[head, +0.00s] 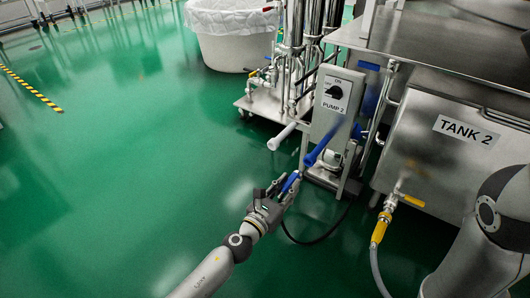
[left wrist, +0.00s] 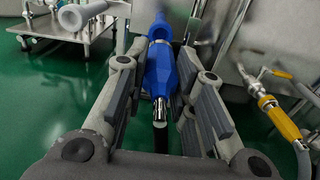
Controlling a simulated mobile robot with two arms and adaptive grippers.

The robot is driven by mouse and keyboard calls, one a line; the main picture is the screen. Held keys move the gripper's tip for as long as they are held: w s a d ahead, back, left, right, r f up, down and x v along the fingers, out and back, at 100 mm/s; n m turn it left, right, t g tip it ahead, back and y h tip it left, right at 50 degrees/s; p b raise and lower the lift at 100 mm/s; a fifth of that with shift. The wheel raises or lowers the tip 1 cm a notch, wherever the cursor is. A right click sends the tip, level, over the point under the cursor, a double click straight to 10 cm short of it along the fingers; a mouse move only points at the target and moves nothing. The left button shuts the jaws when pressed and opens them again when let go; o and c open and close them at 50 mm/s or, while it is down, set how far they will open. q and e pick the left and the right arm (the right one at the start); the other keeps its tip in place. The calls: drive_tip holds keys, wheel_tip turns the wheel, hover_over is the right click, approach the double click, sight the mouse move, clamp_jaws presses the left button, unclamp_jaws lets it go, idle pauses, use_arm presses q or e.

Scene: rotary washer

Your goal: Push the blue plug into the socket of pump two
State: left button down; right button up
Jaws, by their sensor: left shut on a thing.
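My left gripper (head: 283,187) is shut on the blue plug (head: 291,182), in front of the pump two box (head: 335,103). The left wrist view shows the plug (left wrist: 160,70) between the finger pads, its metal cable end toward the camera and a black cable below it. A blue socket (head: 318,152) sticks out from the pump two unit toward the plug. In the head view a small gap seems to lie between them. In the left wrist view the socket (left wrist: 160,28) shows just beyond the plug, roughly in line; contact cannot be told there. My right gripper is out of view.
A grey-white connector (head: 282,136) sticks out left of the pump box. Tank 2 (head: 465,133) stands at the right, with a yellow-handled valve and hose (head: 381,228). A black cable (head: 312,241) hangs below the gripper. The green floor at left is clear.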

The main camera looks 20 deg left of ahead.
sight(297, 176)
use_arm(q)
drive_tip(key=shift+b+x, duration=0.3)
drive_tip(key=shift+x, duration=1.7)
drive_tip(key=shift+x, duration=0.8)
idle(0.5)
drive_tip(key=c, duration=1.1)
unclamp_jaws()
drive_tip(key=shift+c, duration=0.2)
drive_tip(key=v, duration=1.1)
drive_tip(key=shift+s, duration=0.2)
drive_tip(key=shift+s+a+r, duration=0.1)
drive_tip(key=shift+s+a, duration=0.05)
drive_tip(key=shift+s, duration=0.2)
